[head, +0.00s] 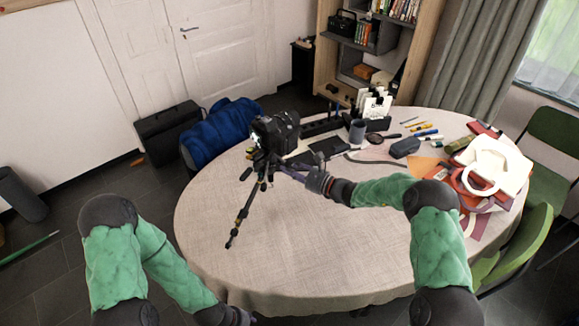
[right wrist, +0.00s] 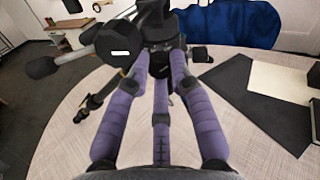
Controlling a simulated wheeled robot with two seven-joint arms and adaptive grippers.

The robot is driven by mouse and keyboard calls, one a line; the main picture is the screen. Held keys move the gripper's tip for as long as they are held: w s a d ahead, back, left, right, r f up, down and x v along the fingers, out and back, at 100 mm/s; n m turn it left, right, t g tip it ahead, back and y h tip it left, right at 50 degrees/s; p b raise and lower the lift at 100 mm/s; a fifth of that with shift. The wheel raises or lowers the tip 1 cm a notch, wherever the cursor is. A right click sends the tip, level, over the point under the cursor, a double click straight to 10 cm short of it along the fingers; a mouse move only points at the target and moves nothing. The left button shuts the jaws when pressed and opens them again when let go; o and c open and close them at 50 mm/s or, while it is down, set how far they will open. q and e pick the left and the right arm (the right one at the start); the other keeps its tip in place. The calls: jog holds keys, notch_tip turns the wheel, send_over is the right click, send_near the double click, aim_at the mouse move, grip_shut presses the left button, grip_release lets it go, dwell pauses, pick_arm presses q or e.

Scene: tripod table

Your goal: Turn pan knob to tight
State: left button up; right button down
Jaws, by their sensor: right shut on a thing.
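A black camera (head: 276,135) sits on a small black tripod (head: 243,212) that stands on the round table. My right gripper (head: 291,173) reaches in from the right at the tripod head, just under the camera. In the right wrist view its purple fingers (right wrist: 162,75) close on a small dark knob at the tripod head. The fingers mostly hide this pan knob, so its turn cannot be read. A larger round black knob (right wrist: 121,50) with a white mark shows beside the left finger. My left gripper (head: 243,317) is low at the bottom edge, partly cut off, away from the tripod.
The table (head: 215,225) has a light cloth, bare at the front and left. A white bag (head: 497,160) lies at the right. A blue bag (head: 218,132) is beyond the table.

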jog(key=shift+m+p, duration=1.05)
jog(key=shift+m, duration=0.75)
jog(key=c, duration=1.1)
grip_release()
jog(key=shift+d, duration=0.1)
jog(key=shift+v, duration=3.95)
